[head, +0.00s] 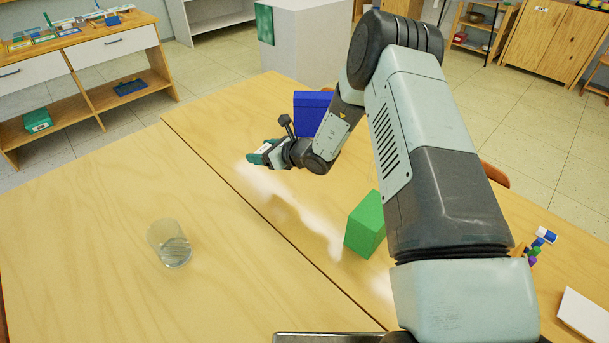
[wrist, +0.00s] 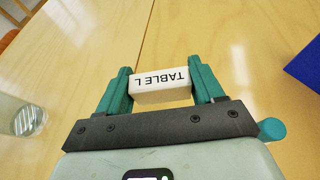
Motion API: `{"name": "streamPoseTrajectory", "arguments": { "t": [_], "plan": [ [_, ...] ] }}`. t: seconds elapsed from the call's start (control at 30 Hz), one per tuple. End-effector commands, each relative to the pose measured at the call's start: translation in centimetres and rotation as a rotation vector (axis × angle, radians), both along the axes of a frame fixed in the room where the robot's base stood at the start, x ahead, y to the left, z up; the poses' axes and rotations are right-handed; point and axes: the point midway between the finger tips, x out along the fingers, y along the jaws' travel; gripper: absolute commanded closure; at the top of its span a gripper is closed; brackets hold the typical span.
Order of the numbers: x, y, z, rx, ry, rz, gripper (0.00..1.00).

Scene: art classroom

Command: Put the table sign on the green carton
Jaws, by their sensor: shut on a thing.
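In the head view my gripper (head: 257,157) is over the table, left of the blue box, and the sign is mostly hidden there. The green carton (head: 364,226) stands on the table to the right of and nearer than my gripper, beside my arm. My arm may hide part of its right side. The carton does not show in the wrist view.
A blue box (head: 311,108) stands behind my forearm; its edge shows in the wrist view (wrist: 306,66). A clear glass (head: 170,244) stands on the left table (head: 80,230). Colored markers (head: 534,250) and a white sheet (head: 588,318) are at the right. The left table is mostly clear.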

Motion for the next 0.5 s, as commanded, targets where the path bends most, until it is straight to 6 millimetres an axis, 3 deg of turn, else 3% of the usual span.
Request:
{"name": "streamPoseTrajectory", "arguments": {
  "t": [0.17,0.27,0.37,0.5],
  "plan": [
    [-0.1,-0.9,0.6,-0.001,0.0,-0.005,0.61],
    [-0.3,-3.3,1.4,-0.005,-0.002,-0.02,0.61],
    [-1.2,-7.3,2.7,-0.01,-0.004,-0.042,0.61],
    [-3.9,-14.1,5.0,-0.018,-0.006,-0.078,0.61]
  ]
}}
